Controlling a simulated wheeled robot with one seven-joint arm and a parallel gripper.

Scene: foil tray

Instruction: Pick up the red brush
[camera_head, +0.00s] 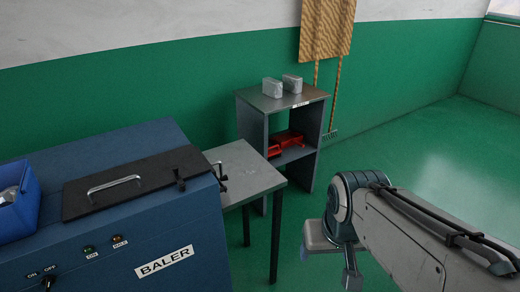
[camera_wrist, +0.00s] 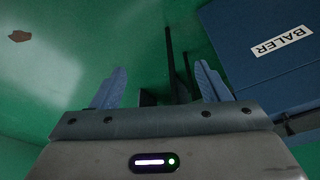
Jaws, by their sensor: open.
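Red items (camera_head: 286,142) lie on the inner shelf of a grey stand in the head view. They are small and partly shaded, and I cannot tell whether one of them is the red brush. My gripper (camera_head: 328,266) is at the lower right of the head view, in front of the stand and well apart from it. In the wrist view my gripper (camera_wrist: 160,88) has its two bluish fingers spread wide, with nothing between them. No red item shows in the wrist view.
A blue baler (camera_head: 190,235) fills the lower left, with a blue bin (camera_head: 18,222) on it. A grey side table (camera_head: 245,168) stands between baler and stand (camera_head: 306,96). Two grey blocks (camera_head: 272,88) sit on the stand. Green floor (camera_head: 420,150) is clear at right.

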